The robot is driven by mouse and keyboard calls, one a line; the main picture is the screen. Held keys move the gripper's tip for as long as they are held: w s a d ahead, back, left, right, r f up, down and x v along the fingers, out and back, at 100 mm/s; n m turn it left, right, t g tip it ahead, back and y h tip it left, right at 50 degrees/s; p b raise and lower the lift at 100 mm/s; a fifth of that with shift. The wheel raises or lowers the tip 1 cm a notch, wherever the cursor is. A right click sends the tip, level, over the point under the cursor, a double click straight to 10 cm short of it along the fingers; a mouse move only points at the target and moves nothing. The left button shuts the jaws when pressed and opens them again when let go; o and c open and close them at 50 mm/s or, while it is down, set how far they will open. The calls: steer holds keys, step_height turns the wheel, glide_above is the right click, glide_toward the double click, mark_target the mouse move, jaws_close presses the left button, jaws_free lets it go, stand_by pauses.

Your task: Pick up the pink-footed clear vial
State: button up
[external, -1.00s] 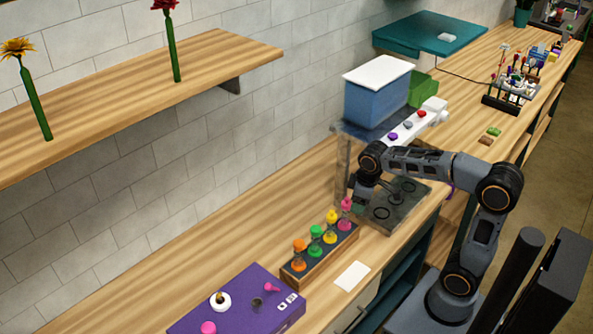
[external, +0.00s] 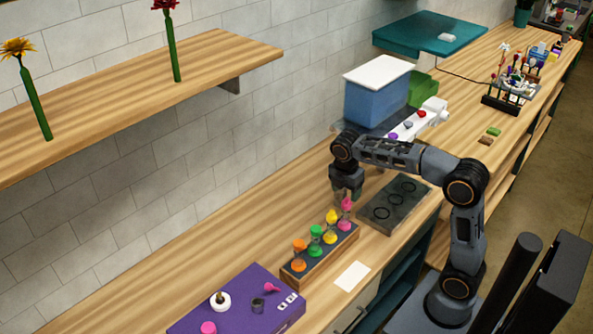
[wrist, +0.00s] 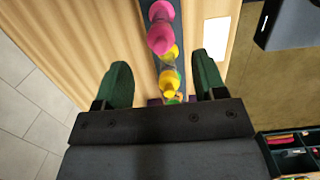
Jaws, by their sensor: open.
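The pink-footed clear vial (external: 345,225) stands upright at the far right end of a wooden rack (external: 323,257). It has a pink top, and its clear middle is hard to make out. In the wrist view its pink top (wrist: 161,36) lies at the upper middle, beyond the fingertips and slightly left of the yellow vial (wrist: 169,80). My gripper (external: 347,193) is open and points down, above and just behind the pink end of the rack. In the wrist view my gripper's (wrist: 163,70) two dark green fingers are spread with nothing held between them.
The yellow (external: 331,226), green (external: 316,240) and orange (external: 299,255) vials share the rack. A purple box (external: 240,295) lies to the left, a white card (external: 352,276) in front. A dark plate with rings (external: 395,205) and a blue bin (external: 375,100) are at right and behind.

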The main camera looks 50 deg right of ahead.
mark_target(346, 203)
steer(key=shift+d+f, duration=0.2)
steer(key=shift+f, duration=1.6)
steer(key=shift+d+f, duration=0.2)
steer(key=shift+f, duration=1.6)
jaws_close()
